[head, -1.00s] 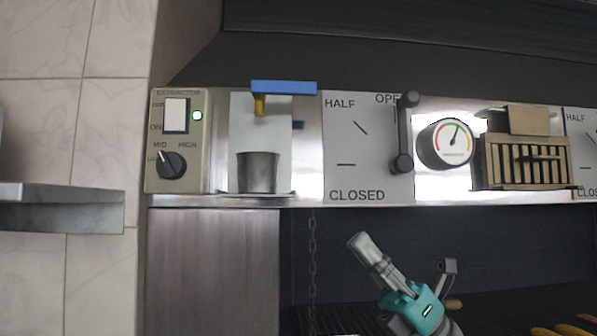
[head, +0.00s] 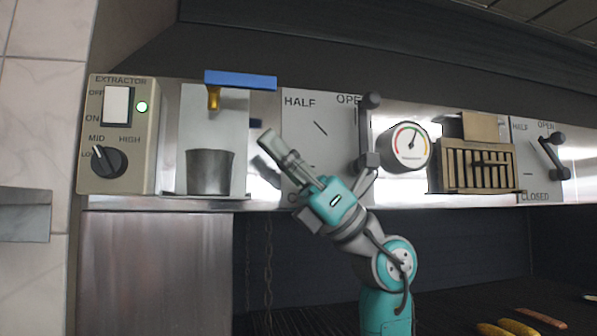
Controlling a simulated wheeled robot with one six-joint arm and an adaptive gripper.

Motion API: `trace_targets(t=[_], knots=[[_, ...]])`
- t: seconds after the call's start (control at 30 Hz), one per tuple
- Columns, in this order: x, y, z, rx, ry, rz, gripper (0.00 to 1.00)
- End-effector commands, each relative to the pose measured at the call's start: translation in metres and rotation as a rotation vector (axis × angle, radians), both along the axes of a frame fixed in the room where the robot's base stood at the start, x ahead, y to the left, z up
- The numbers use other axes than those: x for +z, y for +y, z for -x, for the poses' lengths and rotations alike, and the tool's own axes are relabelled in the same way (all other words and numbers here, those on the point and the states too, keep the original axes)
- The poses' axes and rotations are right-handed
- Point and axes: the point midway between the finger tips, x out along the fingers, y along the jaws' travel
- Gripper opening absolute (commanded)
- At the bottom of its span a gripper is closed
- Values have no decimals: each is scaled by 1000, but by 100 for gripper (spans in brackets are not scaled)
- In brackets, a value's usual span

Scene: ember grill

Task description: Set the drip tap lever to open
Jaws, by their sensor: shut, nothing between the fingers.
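The drip tap has a blue lever (head: 240,80) that lies level and reaches to the right from above a brass spout (head: 213,98). The spout is in front of a pale plate, above a grey metal cup (head: 210,172). My gripper (head: 269,142) is shut and empty. It points up and to the left, below the right end of the blue lever and right of the cup in the picture. It appears apart from the lever. The gripper and wrist cover part of the white dial plate behind them.
Left of the tap is an extractor panel (head: 118,135) with a switch and knob. To the right are a dark lever (head: 364,130) near OPEN, a round gauge (head: 403,147), a slatted vent (head: 478,163) and another dark lever (head: 552,155). Food lies on the grill below.

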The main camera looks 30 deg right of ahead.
Motion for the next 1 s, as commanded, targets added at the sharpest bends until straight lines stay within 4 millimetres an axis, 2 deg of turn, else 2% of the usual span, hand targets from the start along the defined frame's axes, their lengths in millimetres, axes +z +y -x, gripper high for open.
trace_targets(t=[0.1,0.4,1.0], knots=[[16,16,-4,1,-3,0,0],[48,13,-4,-1,0,-1,0],[54,12,-4,-1,3,9,0]])
